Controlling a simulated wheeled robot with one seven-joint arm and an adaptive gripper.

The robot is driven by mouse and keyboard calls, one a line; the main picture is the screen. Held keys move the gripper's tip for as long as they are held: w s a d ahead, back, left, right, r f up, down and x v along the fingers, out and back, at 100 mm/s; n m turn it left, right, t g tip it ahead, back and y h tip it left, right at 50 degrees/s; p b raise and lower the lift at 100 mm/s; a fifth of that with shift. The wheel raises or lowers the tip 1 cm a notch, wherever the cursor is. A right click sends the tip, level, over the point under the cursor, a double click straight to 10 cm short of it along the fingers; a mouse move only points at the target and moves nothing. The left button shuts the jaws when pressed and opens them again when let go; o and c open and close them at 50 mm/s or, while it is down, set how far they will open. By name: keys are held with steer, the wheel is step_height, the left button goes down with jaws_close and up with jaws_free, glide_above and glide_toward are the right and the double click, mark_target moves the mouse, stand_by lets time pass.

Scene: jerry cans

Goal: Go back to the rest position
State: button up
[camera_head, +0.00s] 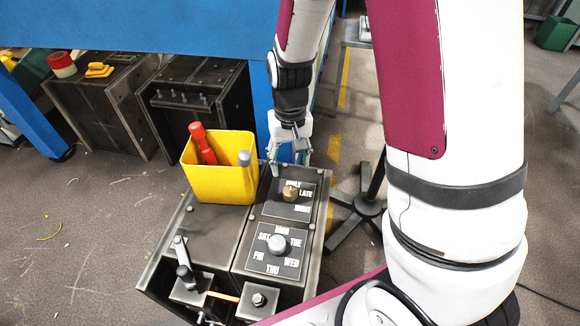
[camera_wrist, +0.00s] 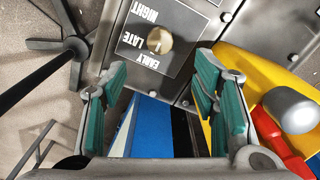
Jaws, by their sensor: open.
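My gripper (camera_head: 289,150) hangs above the back right part of a grey metal box (camera_head: 205,235), pointing down. In the wrist view my gripper (camera_wrist: 160,105) shows its two green-padded fingers spread apart with nothing between them. A brass knob (camera_head: 290,192) on a plate marked EARLY, LATE and NIGHT lies just in front of the fingers. The brass knob also shows in the wrist view (camera_wrist: 159,40), beyond the fingertips. A silver knob (camera_head: 277,244) sits on a plate with day names, nearer the front.
A yellow bin (camera_head: 220,178) with a red-handled tool (camera_head: 202,143) stands on the box, left of my gripper. A lever (camera_head: 183,264) stands at the front left. A blue bench (camera_head: 130,28) rises behind. A black stand base (camera_head: 365,207) is on the floor to the right.

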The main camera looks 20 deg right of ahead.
stand_by(0.5)
steer(key=s+r, duration=0.5)
steer(key=r, duration=0.4)
steer(key=s+r+n, duration=0.1)
steer(key=s+r, duration=0.5)
steer(key=s, duration=0.6)
steer(key=s+r+n, duration=0.1)
steer(key=s+r, duration=0.5)
steer(key=s, duration=0.6)
step_height(320, 180, up, 27)
steer(key=t+p, duration=0.4)
steer(key=p, duration=2.1)
steer(key=shift+w+d+r, duration=0.15)
steer(key=shift+d, duration=0.05)
